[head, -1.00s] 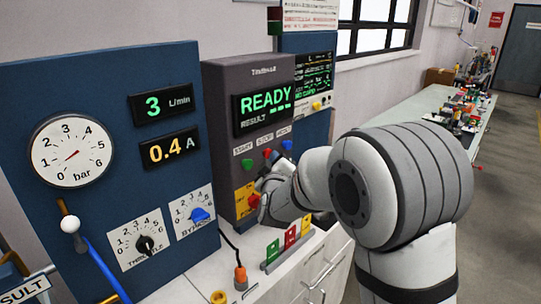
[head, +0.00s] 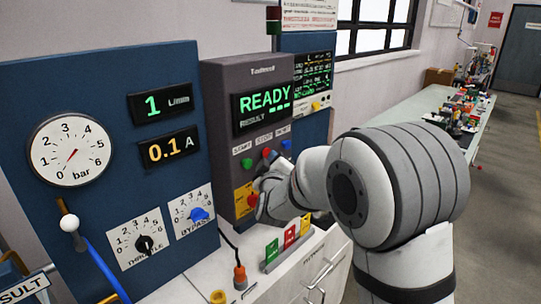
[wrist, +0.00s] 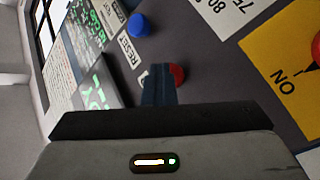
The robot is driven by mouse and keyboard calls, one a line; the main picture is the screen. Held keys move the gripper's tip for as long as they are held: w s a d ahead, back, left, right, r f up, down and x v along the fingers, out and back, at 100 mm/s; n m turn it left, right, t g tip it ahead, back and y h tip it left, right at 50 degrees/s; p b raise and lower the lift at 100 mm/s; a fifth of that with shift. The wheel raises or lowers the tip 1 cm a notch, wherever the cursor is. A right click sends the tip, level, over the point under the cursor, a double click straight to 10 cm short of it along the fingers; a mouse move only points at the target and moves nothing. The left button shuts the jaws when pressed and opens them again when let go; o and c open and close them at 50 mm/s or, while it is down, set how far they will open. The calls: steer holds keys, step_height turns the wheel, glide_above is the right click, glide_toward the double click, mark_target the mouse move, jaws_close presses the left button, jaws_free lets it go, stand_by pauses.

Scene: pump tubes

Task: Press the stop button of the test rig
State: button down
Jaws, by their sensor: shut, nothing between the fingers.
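The stop button is the red middle one (head: 266,154) of three on the grey test rig (head: 217,160), under the display reading READY. In the wrist view the red button (wrist: 178,75) sits right at the fingertips, its left part covered by them. My gripper (wrist: 163,72) is shut with nothing held and points at that button. I cannot tell whether it touches it. In the head view my wrist hides the fingers.
A green button (head: 246,165) and a blue button (head: 286,145) flank the red one. Below is a yellow plate (head: 243,197) with a red knob (wrist: 317,47). The blue panel (head: 110,110) stands left. Colored cards (head: 289,235) stand on the bench.

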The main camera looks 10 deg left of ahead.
steer(key=shift+a+r+b, duration=0.25)
steer(key=shift+r+b, duration=0.05)
steer(key=shift+r, duration=0.1)
stand_by(0.4)
steer(key=shift+d, duration=0.1)
steer(key=shift+s+d+f+b, duration=0.15)
steer(key=shift+s+d+b, duration=0.5)
steer(key=shift+s+d, duration=0.4)
steer(key=shift+s+d+f+b, duration=0.15)
steer(key=shift+s+d+b, duration=0.55)
steer(key=shift+d, duration=0.55)
steer(key=s+d+f+m+g, duration=0.3)
steer(key=s+d+f+g, duration=0.1)
steer(key=s, duration=0.7)
steer(key=s+d+f+m+g+h, duration=0.1)
steer(key=s+d+f+m+g, duration=0.3)
steer(key=s, duration=0.7)
steer(key=s+d+f+m+g+h, duration=0.1)
steer(key=s+d+f+m+g, duration=0.3)
steer(key=s+d+g, duration=0.4)
steer(key=s+d, duration=0.1)
steer(key=s, duration=0.2)
steer(key=shift+d, duration=0.3)
